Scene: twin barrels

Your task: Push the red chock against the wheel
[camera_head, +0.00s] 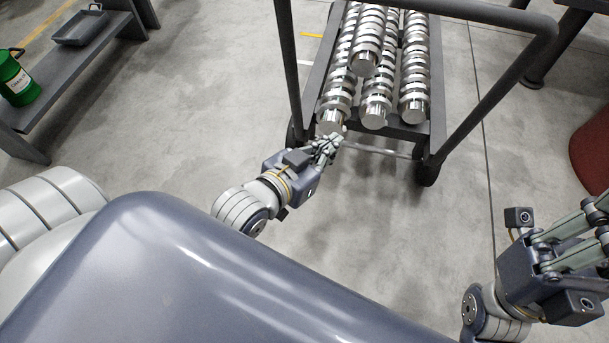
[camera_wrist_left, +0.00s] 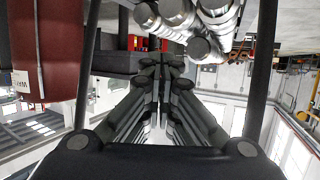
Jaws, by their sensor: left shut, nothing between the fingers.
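I cannot make out the red chock in either view. A cart wheel (camera_head: 427,172) is at the right front corner of a dark-framed cart (camera_head: 436,122); another dark wheel (camera_head: 297,133) is at its left front corner. My left gripper (camera_head: 333,140) is shut and empty at the cart's front left, by the shaft ends; its fingers hide part of the cart's front edge. It also shows in the left wrist view (camera_wrist_left: 162,65), fingers together. My right gripper (camera_head: 600,228) is at the right edge, its fingertips cut off by the frame.
The cart carries several ribbed metal shafts (camera_head: 374,105). A dark red barrel (camera_head: 595,150) stands at the right edge and shows in the wrist view (camera_wrist_left: 45,55). A shelf (camera_head: 80,62) at left holds a green canister (camera_head: 17,82) and a tray (camera_head: 80,28). Floor between cart and right gripper is clear.

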